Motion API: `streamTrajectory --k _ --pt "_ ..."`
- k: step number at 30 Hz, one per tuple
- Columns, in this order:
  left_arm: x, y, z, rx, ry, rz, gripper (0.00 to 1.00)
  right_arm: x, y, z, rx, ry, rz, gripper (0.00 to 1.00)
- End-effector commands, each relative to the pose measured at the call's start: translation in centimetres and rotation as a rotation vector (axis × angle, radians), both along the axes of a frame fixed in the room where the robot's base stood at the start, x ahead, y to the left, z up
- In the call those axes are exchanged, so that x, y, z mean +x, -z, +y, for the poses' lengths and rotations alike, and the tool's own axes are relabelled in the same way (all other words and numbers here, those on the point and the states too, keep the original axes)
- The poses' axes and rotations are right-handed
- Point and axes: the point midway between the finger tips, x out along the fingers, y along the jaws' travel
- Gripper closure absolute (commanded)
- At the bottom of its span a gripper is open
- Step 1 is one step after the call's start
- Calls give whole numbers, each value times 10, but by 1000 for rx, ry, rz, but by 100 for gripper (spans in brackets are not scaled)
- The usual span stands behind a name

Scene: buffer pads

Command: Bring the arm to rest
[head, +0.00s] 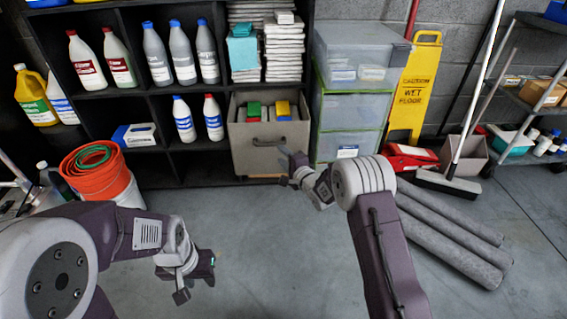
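My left arm comes in at the lower left, and its gripper (198,282) hangs low over the grey floor with its fingers apart and nothing between them. My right arm rises from the bottom centre and reaches forward. Its gripper (285,166) is in front of the lower right side of a beige bin (246,161), with its fingers apart and empty. I cannot tell if it touches the bin. The bin sits in the black shelf and holds green, red, yellow and grey pads (283,109).
The black shelf (205,174) holds bottles and stacked pads. Clear drawers (350,110) and a yellow wet-floor sign (412,90) stand right of the bin. Grey rolls (450,245) lie at right, near a broom. An orange bucket (98,170) stands at left. The middle floor is clear.

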Motion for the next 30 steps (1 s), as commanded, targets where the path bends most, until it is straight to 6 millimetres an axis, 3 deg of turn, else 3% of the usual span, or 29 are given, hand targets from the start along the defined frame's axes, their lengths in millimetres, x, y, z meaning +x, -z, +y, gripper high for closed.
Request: streamTrajectory --k 11,13,14,16,20,21,22,24,26,27,30 --pt "0 -1 0 0 0 0 64 0 -1 0 0 0 0 63" --pt "0 -8 0 0 0 0 64 1 -13 -2 1 3 -8 63" --pt "0 -10 0 0 0 0 64 3 -23 -3 2 6 -21 63" --pt "0 -19 0 0 0 0 64 7 -63 -6 7 12 -69 63" --pt "0 -47 0 0 0 0 64 -5 -173 -25 19 53 -149 63" --pt "0 -57 0 0 0 0 64 -18 -198 -38 -13 89 -127 63" --pt "0 -64 0 0 0 0 64 -30 -208 -48 -63 115 -101 63" --pt "0 -78 0 0 0 0 64 -68 -212 -76 -259 157 9 63" --pt "0 -87 0 0 0 0 64 -116 -193 -99 -481 138 152 63" --pt "0 -89 0 0 0 -1 64 -148 -172 -109 -609 94 245 63" --pt "0 -91 0 0 0 0 64 -219 -127 -122 -850 -76 438 63"
